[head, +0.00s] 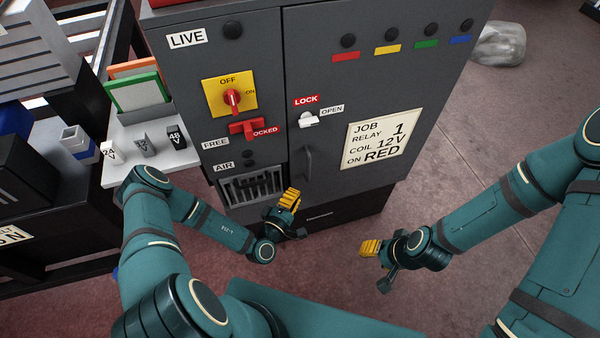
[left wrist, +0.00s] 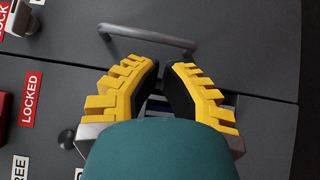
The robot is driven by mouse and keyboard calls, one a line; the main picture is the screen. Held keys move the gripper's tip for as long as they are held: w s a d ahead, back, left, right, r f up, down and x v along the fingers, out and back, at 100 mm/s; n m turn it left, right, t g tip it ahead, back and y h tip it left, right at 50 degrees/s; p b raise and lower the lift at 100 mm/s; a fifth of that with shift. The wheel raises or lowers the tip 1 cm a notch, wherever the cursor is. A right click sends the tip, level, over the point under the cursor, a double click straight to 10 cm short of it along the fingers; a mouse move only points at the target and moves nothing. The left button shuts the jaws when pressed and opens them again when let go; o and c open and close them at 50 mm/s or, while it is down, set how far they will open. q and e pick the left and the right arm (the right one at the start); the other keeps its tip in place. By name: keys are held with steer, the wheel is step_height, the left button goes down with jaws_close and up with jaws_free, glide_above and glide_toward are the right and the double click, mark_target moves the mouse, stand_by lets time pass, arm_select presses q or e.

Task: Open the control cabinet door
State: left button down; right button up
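The control cabinet door (head: 390,75) is the dark grey right-hand panel and looks shut against the frame. Its bar handle (head: 308,163) stands near the left edge of the door; it also shows in the left wrist view (left wrist: 148,38). Above it, a pale latch knob (head: 308,120) sits between the LOCK and OPEN labels. My left gripper (head: 292,196) is just below and in front of the handle, not touching it. In the left wrist view its fingers are apart with nothing held, the handle beyond the tips. My right gripper (head: 370,248) is lower right, away from the door; its finger gap is unclear.
Left of the door are a red rotary switch (head: 232,98) upright toward OFF, a red FREE/LOCKED lever (head: 247,130) and a vent grille (head: 252,190). A white side shelf (head: 125,165) with small blocks stands left. Floor to the right (head: 470,130) is mostly clear.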

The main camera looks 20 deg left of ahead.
mark_target(305, 165)
arm_select(q)
steer(key=shift+n+y, duration=0.3)
steer(key=shift+y, duration=0.5)
steer(key=w, duration=0.3)
steer(key=w+b, duration=0.1)
steer(key=w, duration=0.2)
steer(key=w+b, duration=0.1)
steer(key=w, duration=0.3)
steer(key=shift+a+f, duration=0.3)
steer(key=shift+f, duration=0.1)
steer(key=shift+s, duration=0.15)
